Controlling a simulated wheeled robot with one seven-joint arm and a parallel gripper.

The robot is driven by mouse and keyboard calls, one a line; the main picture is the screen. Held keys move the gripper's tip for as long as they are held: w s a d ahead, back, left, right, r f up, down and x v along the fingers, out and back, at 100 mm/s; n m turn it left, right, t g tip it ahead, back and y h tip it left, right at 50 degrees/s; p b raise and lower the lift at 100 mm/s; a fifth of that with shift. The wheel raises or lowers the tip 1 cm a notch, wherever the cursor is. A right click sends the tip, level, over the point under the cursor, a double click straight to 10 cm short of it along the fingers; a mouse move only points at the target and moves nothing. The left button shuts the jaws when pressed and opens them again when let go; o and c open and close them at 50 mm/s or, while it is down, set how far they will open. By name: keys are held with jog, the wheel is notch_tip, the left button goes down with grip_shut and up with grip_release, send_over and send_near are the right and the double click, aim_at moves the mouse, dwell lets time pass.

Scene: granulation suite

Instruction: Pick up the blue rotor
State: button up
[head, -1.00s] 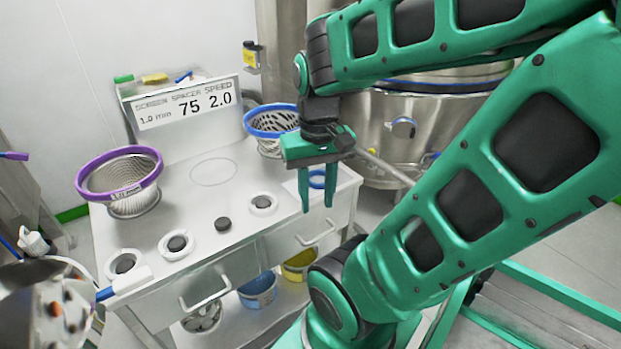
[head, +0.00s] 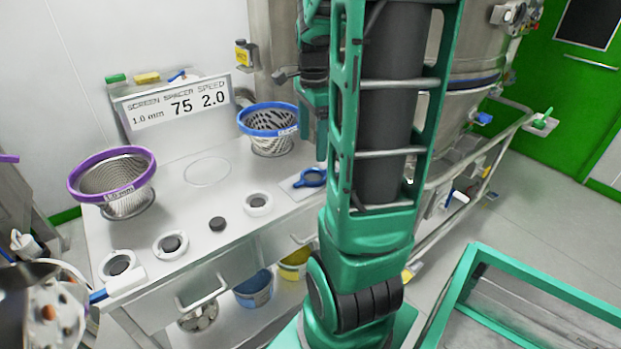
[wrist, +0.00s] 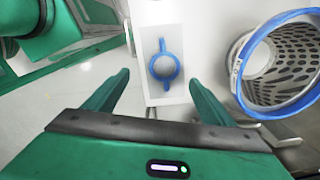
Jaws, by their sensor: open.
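The blue rotor (head: 312,178) is a small ring with two short stubs. It lies flat on a pale mat (head: 291,187) at the right end of the grey bench. In the wrist view the rotor (wrist: 164,66) lies ahead of my gripper (wrist: 166,92), between the lines of its two green fingers and apart from them. The fingers are spread wide with nothing between them.
A blue-rimmed basket screen (head: 268,122) stands close to the rotor, near the right finger in the wrist view (wrist: 279,62). A purple-rimmed basket (head: 112,177) stands at the left. Several dark-centred white rings line the bench front. A steel vessel (head: 478,60) stands behind right.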

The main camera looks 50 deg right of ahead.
jog(key=d+m, duration=0.1)
jog(key=d, duration=0.1)
send_over(313, 180)
jog(key=shift+m, duration=0.3)
notch_tip(313, 180, down, 6)
jog(key=shift+w+d+r, duration=0.1)
jog(key=shift+d+r, duration=0.05)
jog(key=shift+r, duration=0.05)
jog(key=shift+f, duration=2.8)
jog(key=shift+c, duration=0.7)
jog(key=c, duration=1.3)
jog(key=shift+o, duration=0.2)
jog(key=shift+r, duration=0.1)
